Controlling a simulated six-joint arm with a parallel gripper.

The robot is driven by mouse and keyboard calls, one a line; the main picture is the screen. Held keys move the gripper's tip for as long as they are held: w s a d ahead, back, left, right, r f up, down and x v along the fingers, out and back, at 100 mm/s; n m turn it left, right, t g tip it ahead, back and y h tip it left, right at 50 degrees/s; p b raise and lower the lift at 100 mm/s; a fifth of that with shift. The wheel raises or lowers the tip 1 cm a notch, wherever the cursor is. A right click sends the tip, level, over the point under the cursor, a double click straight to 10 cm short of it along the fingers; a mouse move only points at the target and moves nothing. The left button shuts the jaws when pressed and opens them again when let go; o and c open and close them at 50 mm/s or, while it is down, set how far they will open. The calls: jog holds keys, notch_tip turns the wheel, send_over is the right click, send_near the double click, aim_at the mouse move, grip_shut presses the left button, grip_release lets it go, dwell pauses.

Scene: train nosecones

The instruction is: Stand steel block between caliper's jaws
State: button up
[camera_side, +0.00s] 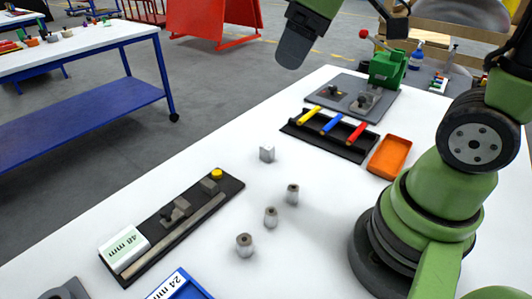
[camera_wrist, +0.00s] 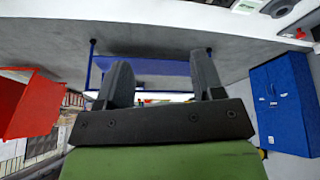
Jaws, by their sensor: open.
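The steel block (camera_side: 267,153) is a small pale grey cube on the white table, near the middle of the side view. The caliper (camera_side: 185,226) lies on a black board to its lower left, with a long grey beam and dark jaw pieces. Nothing visible stands between those pieces. My gripper (camera_side: 291,56) is high above the table, beyond the block and apart from everything. In the wrist view my gripper (camera_wrist: 163,82) shows two dark fingers spread apart with nothing held. The block and caliper are not in the wrist view.
Several small metal cylinders (camera_side: 271,217) stand right of the caliper. A white 48 mm label block (camera_side: 124,248) and yellow knob (camera_side: 216,174) sit on the board's ends. A black rack (camera_side: 327,137) with coloured handles and an orange tray (camera_side: 389,157) are farther right.

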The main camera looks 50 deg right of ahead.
jog(key=w+d+f+n+g, duration=0.2)
jog(key=w+f+n, duration=0.3)
jog(key=n+g, duration=0.3)
jog(key=n, duration=0.6)
send_over(267, 146)
jog(key=shift+h, duration=0.4)
jog(key=f, duration=1.3)
jog(key=shift+s+a+f, duration=0.2)
jog(key=shift+a+f, duration=0.05)
jog(key=shift+f, duration=0.05)
notch_tip(267, 146, down, 5)
jog(key=shift+r, duration=0.15)
jog(key=f, duration=0.5)
jog(key=shift+w+d+f, duration=0.1)
jog(key=shift+d+f, duration=0.1)
jog(key=shift+f, duration=0.15)
jog(key=shift+c, duration=0.3)
jog(key=c, duration=1.1)
